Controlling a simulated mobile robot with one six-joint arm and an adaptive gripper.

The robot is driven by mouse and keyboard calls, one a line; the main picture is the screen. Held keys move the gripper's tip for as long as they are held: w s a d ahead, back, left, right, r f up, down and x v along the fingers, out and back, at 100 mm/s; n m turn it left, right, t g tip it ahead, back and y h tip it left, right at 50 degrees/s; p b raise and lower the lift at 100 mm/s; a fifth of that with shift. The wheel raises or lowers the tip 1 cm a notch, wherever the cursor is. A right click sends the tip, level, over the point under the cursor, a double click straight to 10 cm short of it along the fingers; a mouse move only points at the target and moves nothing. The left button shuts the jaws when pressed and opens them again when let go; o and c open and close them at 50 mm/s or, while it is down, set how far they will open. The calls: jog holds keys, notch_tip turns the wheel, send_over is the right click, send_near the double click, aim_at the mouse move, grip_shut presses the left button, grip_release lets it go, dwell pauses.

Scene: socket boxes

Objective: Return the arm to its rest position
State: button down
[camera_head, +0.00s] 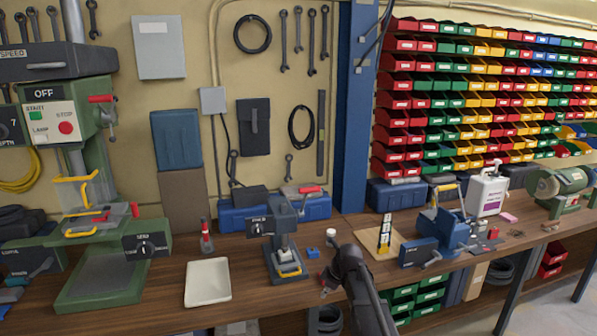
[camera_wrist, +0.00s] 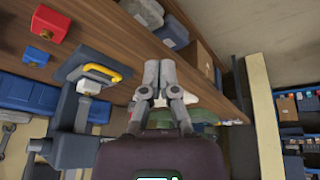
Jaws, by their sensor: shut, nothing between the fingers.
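My gripper (camera_wrist: 159,68) shows in the wrist view with its two grey fingers side by side, shut and empty. It points toward the wooden bench edge. In the head view my dark arm rises from the bottom middle in front of the bench (camera_head: 235,262), and the fingers cannot be made out clearly. A small press with a red-tipped lever (camera_head: 284,228) stands on the bench to the left of my arm. Its yellow handle (camera_wrist: 102,72) shows left of my fingers in the wrist view. A small blue block (camera_head: 313,253) lies between the press and my arm.
A white tray (camera_head: 207,291) lies left of the press, and a large green drill press (camera_head: 100,287) stands farther left. A blue vise (camera_head: 447,231) and a white bottle (camera_head: 487,193) stand to the right. Coloured bins (camera_head: 470,90) fill the right wall. Green bins (camera_head: 431,295) sit below the bench.

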jog(key=s+d+m+g+h, duration=0.1)
jog(key=s+d+m, duration=0.2)
jog(key=s, duration=0.4)
jog(key=s+d+f+m+h, duration=0.1)
jog(key=s+d+m, duration=0.1)
jog(key=s+m, duration=0.4)
jog(key=s+d+m+g+h, duration=0.1)
jog(key=s+d+m, duration=0.2)
jog(key=s, duration=0.7)
jog(key=shift+s+d+f+m+g+h, duration=0.3)
jog(key=shift+m+h, duration=0.1)
jog(key=shift+m, duration=0.6)
jog(key=shift+w, duration=0.1)
